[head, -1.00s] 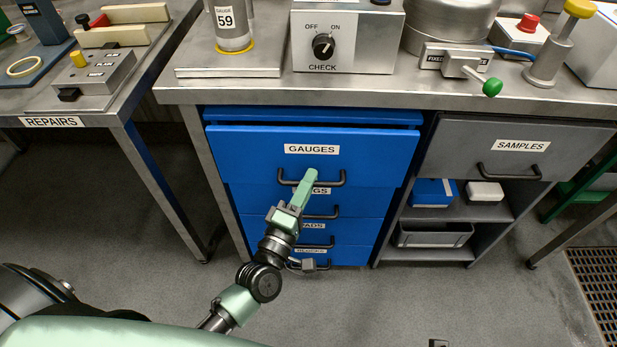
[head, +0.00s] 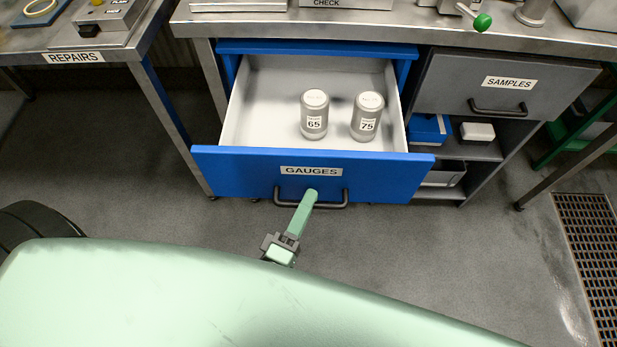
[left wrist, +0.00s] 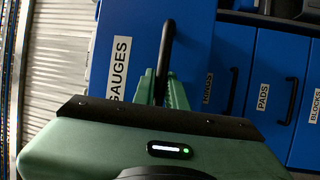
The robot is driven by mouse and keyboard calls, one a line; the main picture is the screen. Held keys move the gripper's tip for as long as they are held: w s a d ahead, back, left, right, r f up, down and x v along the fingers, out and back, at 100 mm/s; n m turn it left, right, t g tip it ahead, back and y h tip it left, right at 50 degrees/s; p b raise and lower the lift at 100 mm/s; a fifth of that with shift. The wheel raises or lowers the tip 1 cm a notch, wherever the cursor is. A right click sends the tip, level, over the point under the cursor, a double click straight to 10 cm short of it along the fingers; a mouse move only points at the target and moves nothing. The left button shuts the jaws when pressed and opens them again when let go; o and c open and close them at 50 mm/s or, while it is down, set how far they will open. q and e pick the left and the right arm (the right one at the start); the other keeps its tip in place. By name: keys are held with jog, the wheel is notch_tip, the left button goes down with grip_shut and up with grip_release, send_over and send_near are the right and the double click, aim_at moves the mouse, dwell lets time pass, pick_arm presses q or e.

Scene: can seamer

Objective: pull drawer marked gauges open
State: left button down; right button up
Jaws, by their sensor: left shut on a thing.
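The blue drawer marked GAUGES (head: 235,172) is pulled well out of the cabinet in the head view. Two grey cylinders, labelled 65 (head: 314,116) and 75 (head: 367,118), stand upright inside it. Its dark bar handle (head: 332,203) runs across the front below the label. My left gripper (head: 310,196) is shut on the handle, left of its middle. The left wrist view shows the handle (left wrist: 166,50) between the green fingers (left wrist: 162,88), beside the GAUGES label. My right gripper is not in view.
The grey SAMPLES drawer (head: 450,85) to the right is shut, above open shelves. The REPAIRS table (head: 100,58) stands to the left. The steel worktop (head: 250,28) is above the drawers. Bare floor lies in front, with a grate (head: 590,240) at right.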

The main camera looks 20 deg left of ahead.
pick_arm(q)
jog(key=shift+s+d, duration=0.15)
jog(key=shift+s, duration=0.4)
jog(key=shift+s+d, duration=0.15)
jog(key=shift+s, duration=0.35)
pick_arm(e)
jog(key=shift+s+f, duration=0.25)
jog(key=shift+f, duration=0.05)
pick_arm(q)
jog(key=c, duration=1.7)
grip_release()
